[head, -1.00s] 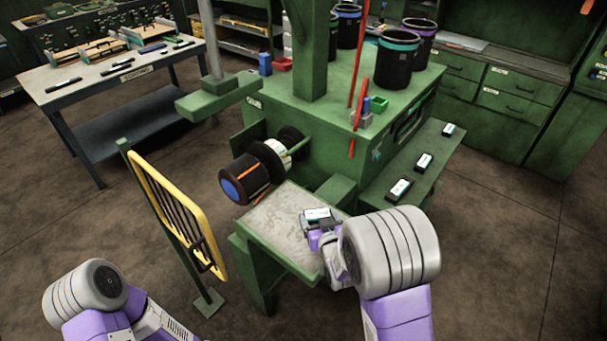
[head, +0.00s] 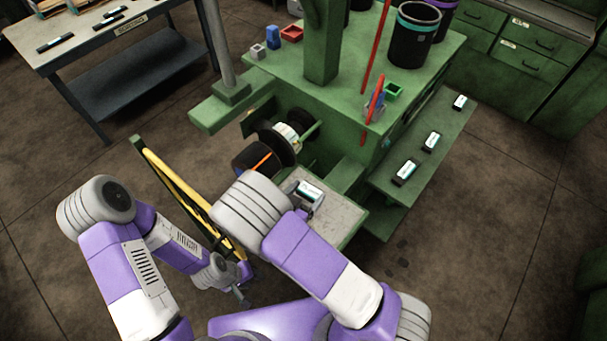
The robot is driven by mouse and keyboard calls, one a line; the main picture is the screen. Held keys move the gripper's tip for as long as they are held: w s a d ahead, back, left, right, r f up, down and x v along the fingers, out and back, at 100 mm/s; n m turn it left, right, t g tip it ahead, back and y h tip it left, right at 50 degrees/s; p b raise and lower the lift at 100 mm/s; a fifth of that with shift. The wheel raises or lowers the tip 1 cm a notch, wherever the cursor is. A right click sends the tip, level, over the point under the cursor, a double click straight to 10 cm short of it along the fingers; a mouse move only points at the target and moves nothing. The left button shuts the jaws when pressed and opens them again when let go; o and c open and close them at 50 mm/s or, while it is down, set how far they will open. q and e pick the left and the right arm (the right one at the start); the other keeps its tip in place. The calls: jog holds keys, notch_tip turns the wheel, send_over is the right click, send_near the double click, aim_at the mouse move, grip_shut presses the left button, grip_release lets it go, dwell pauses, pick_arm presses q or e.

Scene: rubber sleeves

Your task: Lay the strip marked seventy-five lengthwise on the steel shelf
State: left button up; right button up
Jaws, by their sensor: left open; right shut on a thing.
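A strip (head: 309,191) with a white label and dark ends is in my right gripper (head: 306,196), over the grey steel shelf (head: 344,217) at the front of the green machine. I cannot tell whether the strip touches the shelf, and its marking is too small to read. My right arm hides the shelf's left part and much of the gripper. My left gripper (head: 241,297) is open and empty, low beside the yellow guard, away from the shelf.
Several similar strips lie on the green side ledge (head: 385,198) and the grey table (head: 85,52). Open floor lies right.

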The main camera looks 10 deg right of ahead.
jog(key=shift+s+f+m+g+h, duration=0.35)
jog(key=shift+s+f, duration=0.2)
jog(key=shift+s, duration=0.2)
pick_arm(q)
jog(key=f+b, duration=0.4)
jog(key=b, duration=0.1)
jog(key=shift+w, duration=0.4)
pick_arm(e)
notch_tip(320, 180, down, 6)
jog(key=shift+r, duration=0.15)
pick_arm(q)
jog(key=shift+f+b, duration=0.45)
jog(key=shift+f, duration=0.1)
pick_arm(e)
jog(key=shift+f, duration=0.6)
jog(key=o, duration=0.9)
jog(key=shift+a, duration=0.1)
